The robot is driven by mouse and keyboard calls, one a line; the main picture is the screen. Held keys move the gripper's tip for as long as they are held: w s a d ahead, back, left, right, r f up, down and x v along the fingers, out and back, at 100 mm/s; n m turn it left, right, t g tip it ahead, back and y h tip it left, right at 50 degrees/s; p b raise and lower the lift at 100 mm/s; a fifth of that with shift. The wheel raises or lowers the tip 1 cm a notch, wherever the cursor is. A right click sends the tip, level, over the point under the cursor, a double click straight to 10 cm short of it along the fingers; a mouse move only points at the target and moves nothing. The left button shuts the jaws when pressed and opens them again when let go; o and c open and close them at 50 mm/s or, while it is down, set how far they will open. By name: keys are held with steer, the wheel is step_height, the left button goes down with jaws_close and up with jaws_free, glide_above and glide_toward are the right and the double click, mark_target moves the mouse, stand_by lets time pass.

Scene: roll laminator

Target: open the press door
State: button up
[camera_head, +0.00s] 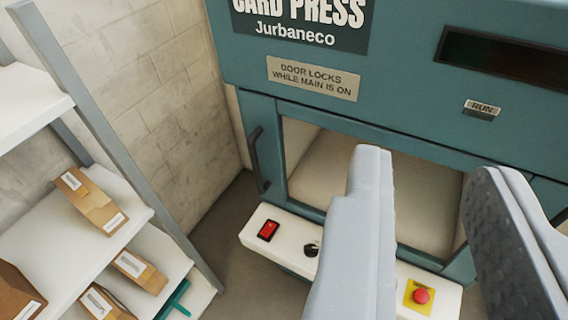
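The teal card press (400,95) fills the right half of the view. Its door (262,125) has a teal frame around a large pale window and appears closed. A dark upright bar handle (256,160) is on the door's left side. My gripper (430,165) is in front of the press with its two grey fingers wide apart and nothing between them. The fingers are to the right of the handle, apart from it, and hide part of the window and the door's right side. A sign (312,78) reads "DOOR LOCKS WHILE MAIN IS ON".
A white control ledge below the door carries a red rocker switch (268,230), a black knob (311,249) and a red button (421,296) on yellow. A "RUN" label (481,109) sits under a dark display (500,58). Shelves with cardboard boxes (90,201) stand left.

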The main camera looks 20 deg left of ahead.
steer(key=w+a+f+b, duration=0.2)
steer(key=w+a+f, duration=0.1)
steer(key=w+f, duration=0.7)
steer(key=n+t+y+b, duration=0.1)
steer(key=n+y+b, duration=0.2)
glide_toward(255, 168)
steer(key=s+d+r, duration=0.3)
steer(key=d+r, duration=0.6)
steer(key=r, duration=0.2)
steer(key=a+f+n+y+b, duration=0.1)
steer(key=a+f+y, duration=0.35)
steer(key=f, duration=0.75)
steer(key=shift+h, duration=0.55)
steer(key=x, duration=0.4)
steer(key=b+x, duration=0.1)
steer(key=x, duration=0.3)
steer(key=a+b+x, duration=0.1)
steer(key=x, duration=0.3)
steer(key=shift+s+r, duration=0.15)
steer(key=shift+b+x, duration=0.3)
steer(key=shift+x, duration=0.7)
steer(key=shift+w+a+r, duration=0.1)
steer(key=shift+w+a, duration=0.1)
steer(key=shift+w, duration=0.2)
jaws_close()
